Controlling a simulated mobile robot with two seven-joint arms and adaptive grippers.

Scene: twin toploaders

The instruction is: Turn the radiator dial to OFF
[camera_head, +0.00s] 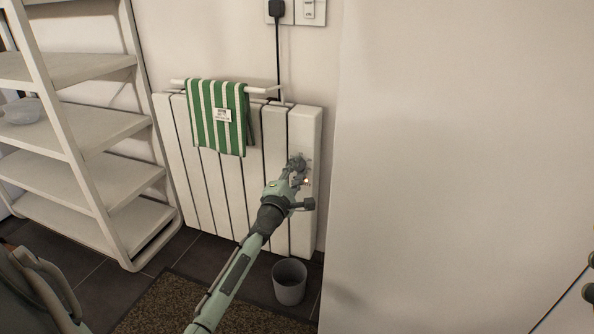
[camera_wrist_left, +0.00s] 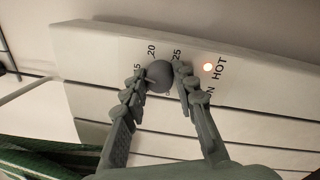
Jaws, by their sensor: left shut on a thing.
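The white radiator (camera_head: 306,130) hangs on the wall in the head view. Its round grey dial (camera_wrist_left: 160,76) shows in the left wrist view between my fingertips, on a light panel printed with 15, 20, 25 and HOT. The fingers hide part of the markings, and I cannot read where the dial points. No OFF mark is readable.
A green-and-white striped towel (camera_head: 217,120) hangs on a rail across the radiator. A grey bin (camera_head: 289,282) stands on the floor below. White shelves (camera_head: 95,190) stand at left, and a plain white surface (camera_head: 450,150) rises close at right. A black cable (camera_head: 277,60) runs down behind.

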